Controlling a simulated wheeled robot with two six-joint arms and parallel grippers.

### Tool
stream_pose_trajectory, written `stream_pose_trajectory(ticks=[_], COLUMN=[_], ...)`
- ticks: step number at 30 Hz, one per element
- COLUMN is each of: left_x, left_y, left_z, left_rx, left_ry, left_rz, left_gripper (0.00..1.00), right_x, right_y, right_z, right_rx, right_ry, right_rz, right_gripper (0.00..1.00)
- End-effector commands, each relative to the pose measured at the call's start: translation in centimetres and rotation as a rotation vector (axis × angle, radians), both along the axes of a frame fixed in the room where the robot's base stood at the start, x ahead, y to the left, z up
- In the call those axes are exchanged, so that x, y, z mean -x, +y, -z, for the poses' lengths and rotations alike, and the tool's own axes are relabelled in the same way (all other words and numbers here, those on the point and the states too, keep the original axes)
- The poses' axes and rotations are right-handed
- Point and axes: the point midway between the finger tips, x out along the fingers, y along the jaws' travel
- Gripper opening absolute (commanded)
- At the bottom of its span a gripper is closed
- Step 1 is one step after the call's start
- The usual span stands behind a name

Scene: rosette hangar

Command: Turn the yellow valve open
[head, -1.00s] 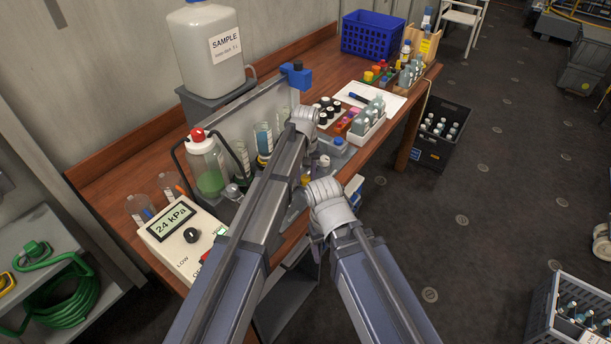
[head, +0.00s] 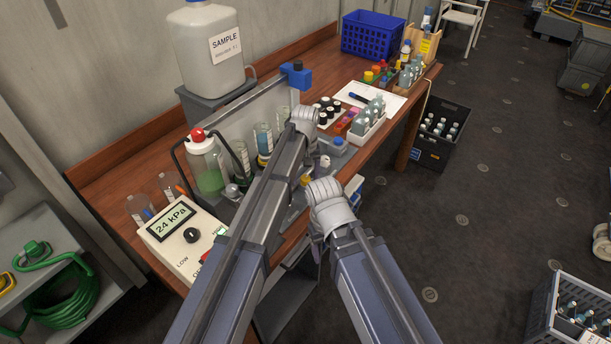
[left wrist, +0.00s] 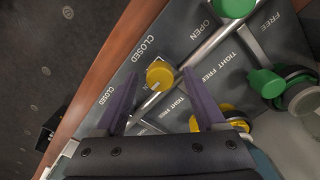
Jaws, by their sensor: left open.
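In the left wrist view a round yellow knob (left wrist: 160,75) stands on a grey panel (left wrist: 207,60) by a silver pipe, near a "CLOSED" label. My left gripper (left wrist: 158,76) is open, with one purple finger on each side of this knob; I cannot tell whether they touch it. A second yellow knob (left wrist: 207,118), partly hidden by the right-hand finger and the gripper body, sits by "TIGHT" and "FREE" labels. In the head view my left arm covers most of this area. My right gripper is not clearly seen; its arm hides it.
Green knobs (left wrist: 267,83) sit on the panel's right side in the left wrist view. In the head view a gauge box (head: 180,232) reads 24 kPa, beside a bottle of green liquid (head: 208,170). A white tray of bottles (head: 367,127) stands beyond my arms.

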Motion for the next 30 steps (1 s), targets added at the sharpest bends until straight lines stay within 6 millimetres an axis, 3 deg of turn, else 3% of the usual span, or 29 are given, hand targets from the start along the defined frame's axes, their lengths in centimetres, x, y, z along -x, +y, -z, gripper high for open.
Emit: stream_pose_trajectory(ticks=[11,24,30], left_x=[0.0,0.0,0.0], left_y=[0.0,0.0,0.0], left_z=[-0.9,-6.4,-7.9], left_rx=[0.0,0.0,0.0], left_ry=[0.0,0.0,0.0], left_rz=[0.0,0.0,0.0], left_gripper=[0.72,0.72,0.72], right_x=[0.0,0.0,0.0], right_y=[0.0,0.0,0.0], right_z=[-0.9,-6.4,-7.9], right_rx=[0.0,0.0,0.0], right_ry=[0.0,0.0,0.0], right_rz=[0.0,0.0,-0.001], right_gripper=[0.72,0.72,0.72])
